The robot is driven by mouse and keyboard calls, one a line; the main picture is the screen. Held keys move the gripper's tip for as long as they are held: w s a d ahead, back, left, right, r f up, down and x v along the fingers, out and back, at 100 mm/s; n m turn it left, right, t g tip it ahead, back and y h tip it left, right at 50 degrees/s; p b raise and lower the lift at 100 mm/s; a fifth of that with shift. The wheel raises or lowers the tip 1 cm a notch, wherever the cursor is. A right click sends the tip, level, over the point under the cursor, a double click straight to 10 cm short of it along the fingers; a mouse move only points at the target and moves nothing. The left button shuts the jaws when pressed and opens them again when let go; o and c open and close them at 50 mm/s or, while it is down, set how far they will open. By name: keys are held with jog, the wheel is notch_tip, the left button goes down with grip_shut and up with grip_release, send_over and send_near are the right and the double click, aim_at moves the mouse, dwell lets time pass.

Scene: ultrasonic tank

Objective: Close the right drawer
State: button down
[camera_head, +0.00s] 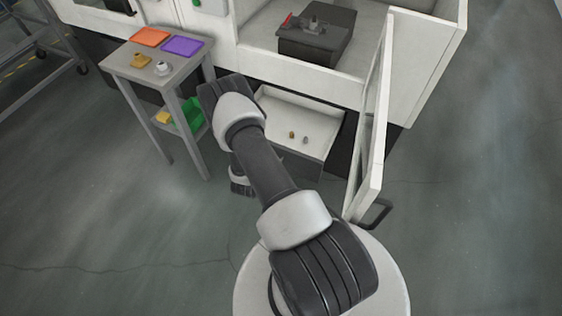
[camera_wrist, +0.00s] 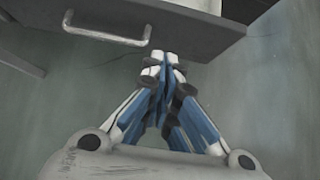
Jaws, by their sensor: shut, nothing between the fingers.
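The right drawer (camera_head: 322,124) stands pulled out below the white machine in the head view, with two small parts lying in it, one brass-coloured (camera_head: 291,135) and one grey (camera_head: 306,140). My arm hides its left side. In the wrist view the dark drawer front (camera_wrist: 195,32) crosses the top, with a pale bar handle (camera_wrist: 105,28) at upper left. My gripper (camera_wrist: 163,62) is shut and empty, its fingertips at the lower edge of the drawer front, right of the handle. I cannot tell whether they touch it. The head view hides the fingers behind my arm.
A white door (camera_head: 372,125) with a dark handle (camera_head: 376,214) stands open right of the drawer. A grey side table (camera_head: 157,69) at left holds an orange tray (camera_head: 150,36) and a purple tray (camera_head: 182,46). A dark block (camera_head: 317,37) sits inside the machine. Open floor lies in front.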

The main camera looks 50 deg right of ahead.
jog(key=d+r+b+x, duration=0.2)
jog(key=b+x, duration=0.3)
jog(key=x, duration=0.7)
jog(key=shift+w, duration=0.35)
jog(key=shift+d+f, duration=0.1)
jog(key=shift+d, duration=0.1)
